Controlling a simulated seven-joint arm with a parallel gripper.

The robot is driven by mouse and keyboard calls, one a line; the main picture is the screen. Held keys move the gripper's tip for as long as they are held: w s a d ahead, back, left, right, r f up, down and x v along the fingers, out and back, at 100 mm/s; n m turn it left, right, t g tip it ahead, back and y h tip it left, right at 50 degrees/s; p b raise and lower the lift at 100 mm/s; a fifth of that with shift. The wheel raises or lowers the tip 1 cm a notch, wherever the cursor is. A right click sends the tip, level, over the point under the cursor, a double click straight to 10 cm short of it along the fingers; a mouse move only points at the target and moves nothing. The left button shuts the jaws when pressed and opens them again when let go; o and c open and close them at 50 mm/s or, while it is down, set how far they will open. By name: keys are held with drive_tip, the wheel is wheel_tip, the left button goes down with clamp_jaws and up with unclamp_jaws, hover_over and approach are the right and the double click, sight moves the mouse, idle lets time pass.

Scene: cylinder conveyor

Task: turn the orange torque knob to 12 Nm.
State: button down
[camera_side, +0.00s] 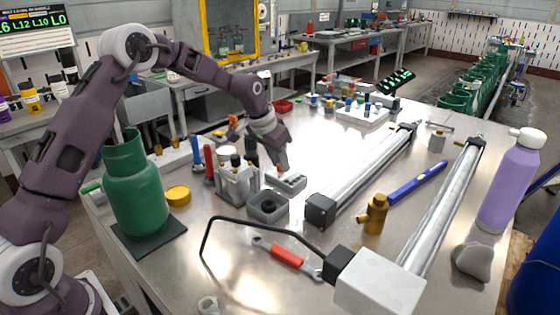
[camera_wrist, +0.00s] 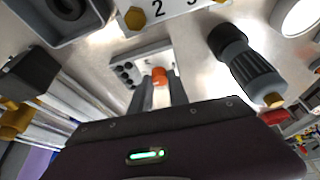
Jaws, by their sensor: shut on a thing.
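The orange torque knob (camera_wrist: 159,75) shows in the wrist view between the tips of my fingers. It sits on a small grey box (camera_wrist: 128,72) with a group of dark round buttons or holes at one end. My gripper (camera_wrist: 160,91) is shut on the knob, with a finger on each side. In the side view my gripper (camera_side: 283,166) points down at the grey box (camera_side: 292,182) near the table's middle. There the knob is mostly hidden by the fingers. I cannot read any torque mark or the knob's pointer.
A dark square block with a round recess (camera_side: 267,207) stands close in front of the box. A grey fixture with upright parts (camera_side: 238,186) is at its left. A long metal cylinder (camera_side: 365,177) lies to the right. A green gas bottle (camera_side: 134,190) stands at the left.

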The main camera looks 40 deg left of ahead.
drive_tip(key=shift+m+h, duration=0.3)
drive_tip(key=shift+m, duration=0.5)
drive_tip(key=c, duration=1.3)
unclamp_jaws()
drive_tip(key=shift+o, duration=0.2)
drive_tip(key=v, duration=0.7)
drive_tip(key=shift+r, duration=0.15)
